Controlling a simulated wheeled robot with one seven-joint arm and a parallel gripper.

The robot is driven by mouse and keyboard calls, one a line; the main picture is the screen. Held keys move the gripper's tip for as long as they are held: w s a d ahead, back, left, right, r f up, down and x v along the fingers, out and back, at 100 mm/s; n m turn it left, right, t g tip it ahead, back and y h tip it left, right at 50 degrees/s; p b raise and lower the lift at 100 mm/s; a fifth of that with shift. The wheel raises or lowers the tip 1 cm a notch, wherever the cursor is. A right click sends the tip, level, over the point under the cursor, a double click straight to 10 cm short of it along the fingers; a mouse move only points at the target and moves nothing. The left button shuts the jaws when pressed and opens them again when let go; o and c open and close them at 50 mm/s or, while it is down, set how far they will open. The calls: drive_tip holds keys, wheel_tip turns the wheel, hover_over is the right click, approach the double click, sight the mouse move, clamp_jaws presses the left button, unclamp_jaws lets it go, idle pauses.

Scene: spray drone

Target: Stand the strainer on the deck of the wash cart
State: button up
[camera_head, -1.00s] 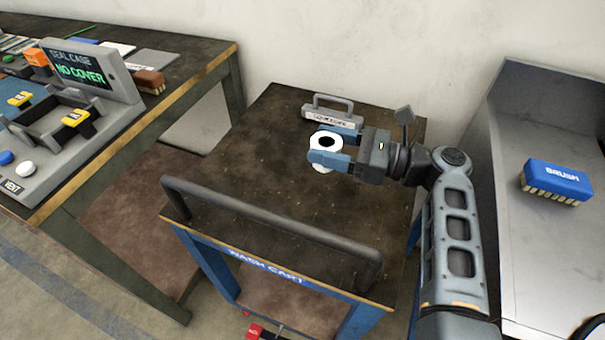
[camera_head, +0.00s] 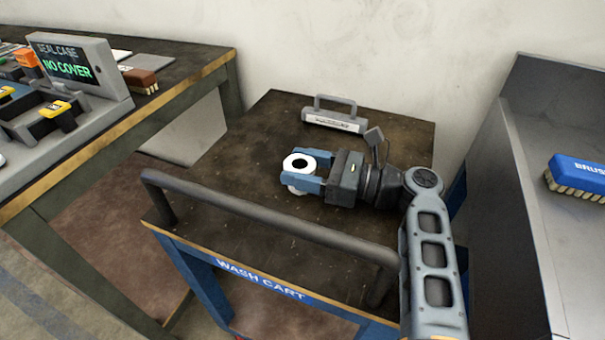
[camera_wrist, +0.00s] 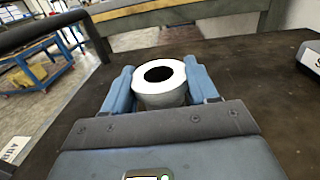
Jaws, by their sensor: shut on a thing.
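The strainer is a short white cylinder (camera_head: 300,162) with a dark round opening on top. It stands upright between the blue fingers of my gripper (camera_head: 303,180), which is shut on it. The wrist view shows the strainer (camera_wrist: 161,86) gripped from both sides by the fingers (camera_wrist: 162,95). My gripper is over the middle of the dark deck of the wash cart (camera_head: 230,190). The strainer's foot is low over the deck; I cannot tell whether it touches.
A grey handled block (camera_head: 334,121) with a label stands at the deck's back edge. A dark rail (camera_head: 265,222) runs along the front. A blue brush (camera_head: 580,176) lies on the grey surface at right.

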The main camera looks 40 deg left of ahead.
drive_tip(key=o, duration=1)
drive_tip(key=shift+f, duration=0.1)
drive_tip(key=shift+d+r, duration=0.15)
drive_tip(key=shift+r, duration=0.05)
drive_tip(key=v, duration=0.7)
drive_tip(key=shift+w+d+p, duration=0.1)
drive_tip(key=shift+p, duration=0.25)
